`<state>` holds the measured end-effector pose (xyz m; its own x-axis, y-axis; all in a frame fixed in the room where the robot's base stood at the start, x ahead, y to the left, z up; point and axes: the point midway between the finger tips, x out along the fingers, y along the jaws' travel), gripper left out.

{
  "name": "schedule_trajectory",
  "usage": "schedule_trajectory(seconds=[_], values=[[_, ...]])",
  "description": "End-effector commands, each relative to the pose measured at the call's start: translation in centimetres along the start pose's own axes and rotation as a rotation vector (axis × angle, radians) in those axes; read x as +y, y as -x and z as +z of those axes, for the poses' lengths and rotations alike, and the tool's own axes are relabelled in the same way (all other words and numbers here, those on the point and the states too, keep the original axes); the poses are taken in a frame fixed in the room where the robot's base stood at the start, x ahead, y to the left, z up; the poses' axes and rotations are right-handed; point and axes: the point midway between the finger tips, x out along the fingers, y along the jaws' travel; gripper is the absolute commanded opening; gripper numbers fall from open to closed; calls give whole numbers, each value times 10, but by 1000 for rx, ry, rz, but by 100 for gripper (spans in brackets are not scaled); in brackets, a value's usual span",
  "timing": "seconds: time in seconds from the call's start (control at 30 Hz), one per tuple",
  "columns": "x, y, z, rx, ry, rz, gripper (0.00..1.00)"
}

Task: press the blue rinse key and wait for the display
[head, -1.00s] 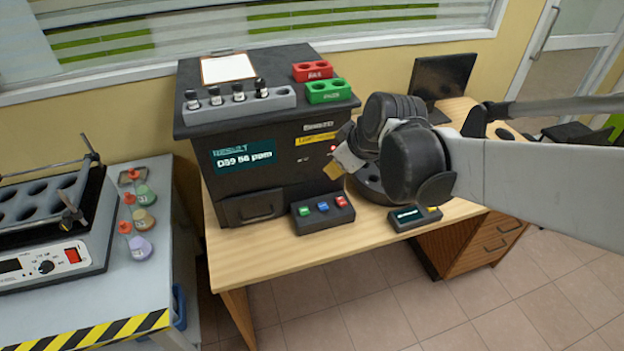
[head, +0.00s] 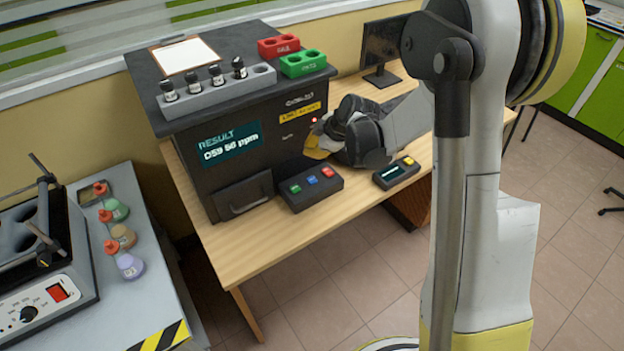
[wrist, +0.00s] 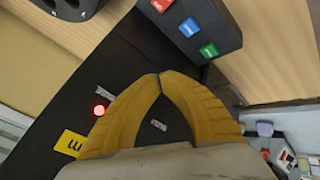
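The blue rinse key (head: 312,180) is the middle key on a small dark key box (head: 305,198), between a green and a red key. The wrist view shows the blue key (wrist: 189,28) at the top, beyond my fingertips. The display (head: 229,146) on the dark analyser's front reads "RESULT" and a ppm value, its digits blurred. My gripper (head: 311,150) is beside the analyser front, above the key box and apart from the keys. Its yellow fingers (wrist: 160,75) meet at the tips in the wrist view, with nothing between them.
A red light (head: 314,120) glows on the analyser (head: 240,180). A grey rack (head: 200,101) of dark vials, a clipboard (head: 185,56), and red (head: 281,45) and green (head: 303,63) racks stand on top. A small yellow-buttoned display unit (head: 396,174) lies right of the key box.

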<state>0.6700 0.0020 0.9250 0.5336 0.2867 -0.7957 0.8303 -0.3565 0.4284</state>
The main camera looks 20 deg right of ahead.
Motion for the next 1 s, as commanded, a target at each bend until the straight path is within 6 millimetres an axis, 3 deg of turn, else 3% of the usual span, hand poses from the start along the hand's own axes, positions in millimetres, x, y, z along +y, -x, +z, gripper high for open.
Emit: schedule_trajectory(seconds=[0.37, 1.0], values=[[-5, -8, 4, -1, -1, 0, 0], [-37, -69, 37, -1, -1, 0, 0]])
